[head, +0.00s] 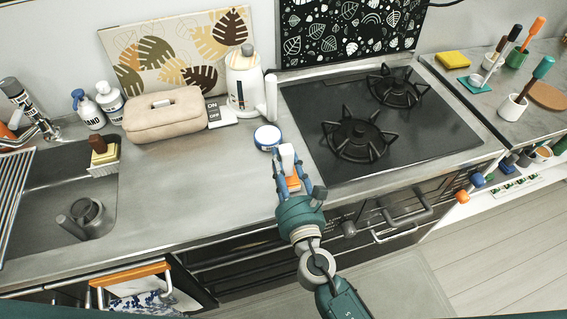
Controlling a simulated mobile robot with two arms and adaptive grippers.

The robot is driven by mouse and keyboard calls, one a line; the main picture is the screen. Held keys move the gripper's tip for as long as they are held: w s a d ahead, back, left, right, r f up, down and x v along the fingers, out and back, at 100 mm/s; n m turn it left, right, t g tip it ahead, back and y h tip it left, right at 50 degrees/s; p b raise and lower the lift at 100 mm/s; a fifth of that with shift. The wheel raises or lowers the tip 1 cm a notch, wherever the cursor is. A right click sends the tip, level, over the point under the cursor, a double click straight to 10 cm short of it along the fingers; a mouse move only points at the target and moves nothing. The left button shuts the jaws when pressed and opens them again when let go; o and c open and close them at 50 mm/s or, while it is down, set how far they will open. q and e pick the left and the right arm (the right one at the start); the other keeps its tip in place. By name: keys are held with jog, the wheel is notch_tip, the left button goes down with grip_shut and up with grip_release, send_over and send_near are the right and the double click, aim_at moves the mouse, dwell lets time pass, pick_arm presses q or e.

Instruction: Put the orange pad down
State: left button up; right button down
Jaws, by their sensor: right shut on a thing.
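My right gripper (289,172) reaches up from the bottom of the head view, over the front part of the counter, just left of the stove. Its blue-tipped fingers are shut on the orange pad (293,184), which shows between them near the palm. A white part (287,157) shows beyond the orange, between the fingers; I cannot tell whether it belongs to the pad. The fingers hide much of the pad, and I cannot tell whether it touches the counter. My left gripper is not in view.
A blue-and-white round container (267,138) stands just beyond the gripper. The black stove (430,140) lies to the right, the sink (65,185) to the left. The counter (195,190) left of the gripper is clear.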

jog(key=c, duration=1.1)
grip_release()
jog(key=shift+f, duration=0.15)
jog(key=shift+f, duration=0.1)
jog(key=b+v, duration=0.1)
jog(key=v, duration=0.2)
jog(key=b+v, duration=0.1)
jog(key=v, duration=0.3)
jog(key=b+v, duration=0.1)
jog(key=v, duration=0.2)
jog(key=shift+s+d+r, duration=0.15)
jog(key=shift+s+r, duration=0.2)
